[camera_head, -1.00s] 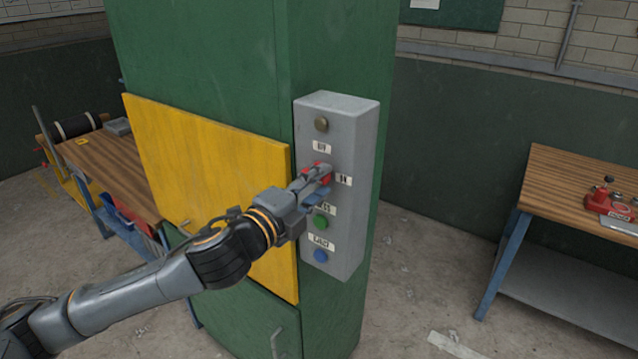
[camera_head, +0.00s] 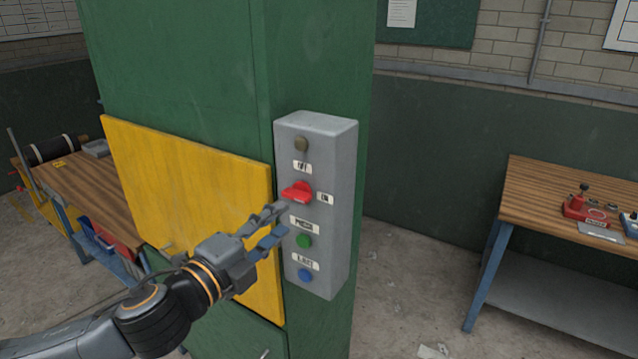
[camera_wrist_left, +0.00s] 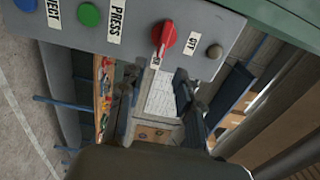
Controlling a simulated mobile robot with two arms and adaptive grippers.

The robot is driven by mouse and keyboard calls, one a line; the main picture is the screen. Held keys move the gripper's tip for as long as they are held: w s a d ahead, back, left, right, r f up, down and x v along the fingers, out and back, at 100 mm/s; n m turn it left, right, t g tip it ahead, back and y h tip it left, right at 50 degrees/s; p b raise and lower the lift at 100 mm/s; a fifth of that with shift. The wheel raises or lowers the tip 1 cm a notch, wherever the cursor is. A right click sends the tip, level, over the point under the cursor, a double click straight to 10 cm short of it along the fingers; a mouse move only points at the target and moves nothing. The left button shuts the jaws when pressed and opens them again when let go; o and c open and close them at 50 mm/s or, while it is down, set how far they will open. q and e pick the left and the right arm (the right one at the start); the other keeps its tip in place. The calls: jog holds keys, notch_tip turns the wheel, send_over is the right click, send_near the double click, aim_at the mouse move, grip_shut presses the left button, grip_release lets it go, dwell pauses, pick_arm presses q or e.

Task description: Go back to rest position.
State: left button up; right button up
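A grey control box (camera_head: 340,170) is fixed to the green cabinet's side. It bears a red rotary knob (camera_head: 297,192), which the left wrist view also shows (camera_wrist_left: 169,36), its white mark toward the ON label. Below the knob are a green button (camera_head: 304,241) and a blue button (camera_head: 305,275); a brass-coloured button (camera_head: 301,144) is above. My left gripper (camera_head: 280,219) is open and empty, just in front of the box and below the knob. Its fingers stand apart in the wrist view (camera_wrist_left: 155,90), clear of the knob. My right gripper is not in view.
A green cabinet (camera_head: 180,60) with a yellow panel (camera_head: 190,185) stands close behind my left arm. A wooden bench (camera_head: 85,185) is at left; another wooden table (camera_head: 540,190) with a red device (camera_head: 580,208) is at right. The floor between cabinet and right table is mostly clear.

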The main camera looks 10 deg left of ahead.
pick_arm(q)
jog(key=s+a+f+n+g+y, duration=0.1)
jog(key=s+f+n+g+y, duration=0.25)
jog(key=f+n, duration=0.45)
jog(key=s+f+n+g+y, duration=0.2)
jog(key=s+f+n, duration=0.25)
jog(key=f, duration=0.85)
jog(key=s+a+f+n+g, duration=0.2)
jog(key=s+f+n+g, duration=0.6)
jog(key=s+f, duration=0.75)
jog(key=s+f+g+b, duration=0.1)
jog(key=s+f+b, duration=0.1)
jog(key=f, duration=1.2)
jog(key=s+f+b, duration=0.1)
jog(key=f+b, duration=0.1)
jog(key=f, duration=1.3)
jog(key=s+a+f+g+b, duration=0.1)
jog(key=s+a+f+b, duration=0.1)
jog(key=s+f, duration=1.4)
jog(key=shift+s+a+f+m+y, duration=0.3)
jog(key=shift+a+f+m+y, duration=0.05)
jog(key=shift+f, duration=0.5)
